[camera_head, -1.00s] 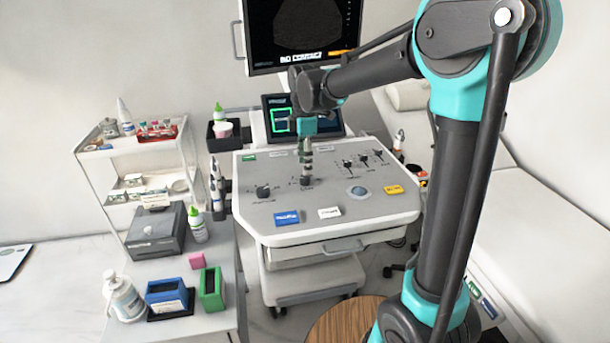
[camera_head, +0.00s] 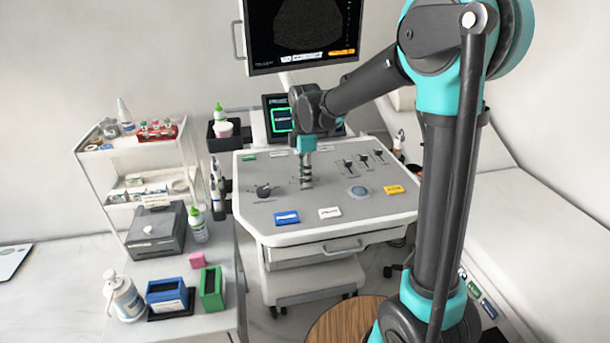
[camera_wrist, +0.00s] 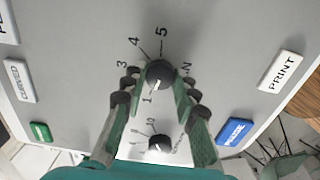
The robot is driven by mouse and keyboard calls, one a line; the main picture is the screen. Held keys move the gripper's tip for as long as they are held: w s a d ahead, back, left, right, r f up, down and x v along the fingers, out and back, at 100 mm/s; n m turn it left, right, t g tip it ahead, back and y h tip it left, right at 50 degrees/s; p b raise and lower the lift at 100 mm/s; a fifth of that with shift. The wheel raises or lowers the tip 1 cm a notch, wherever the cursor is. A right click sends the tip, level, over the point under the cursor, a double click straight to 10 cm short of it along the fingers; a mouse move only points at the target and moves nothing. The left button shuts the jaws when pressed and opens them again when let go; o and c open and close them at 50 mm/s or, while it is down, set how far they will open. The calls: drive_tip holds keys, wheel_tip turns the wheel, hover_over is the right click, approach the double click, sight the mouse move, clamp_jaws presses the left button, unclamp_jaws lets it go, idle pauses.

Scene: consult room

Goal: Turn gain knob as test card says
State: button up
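A dark round knob (camera_wrist: 158,73) with a white pointer line sits among printed numbers on the grey console (camera_head: 350,222). Its line points toward the 1 in the wrist view. My gripper (camera_wrist: 160,80) has one finger on each side of this knob; whether the pads touch it is unclear. In the head view my gripper (camera_head: 306,180) points straight down at the panel and hides the knob. A second dark knob (camera_wrist: 158,143) lies nearer my palm in the wrist view. I cannot pick out a readable test card; the small green-framed screen (camera_head: 281,121) is too small to read.
Blue (camera_head: 286,218), white (camera_head: 330,212) and yellow (camera_head: 394,190) buttons and a trackball (camera_head: 358,192) surround the knob area. Several sliders (camera_head: 364,160) stand to the right. A monitor (camera_head: 302,30) is behind. A side table with boxes (camera_head: 167,296) stands left.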

clamp_jaws()
drive_tip(key=m, duration=0.5)
drive_tip(key=shift+m, duration=0.3)
drive_tip(key=m, duration=1.2)
drive_tip(key=shift+m, duration=0.3)
drive_tip(key=m, duration=0.5)
drive_tip(key=shift+m, duration=0.4)
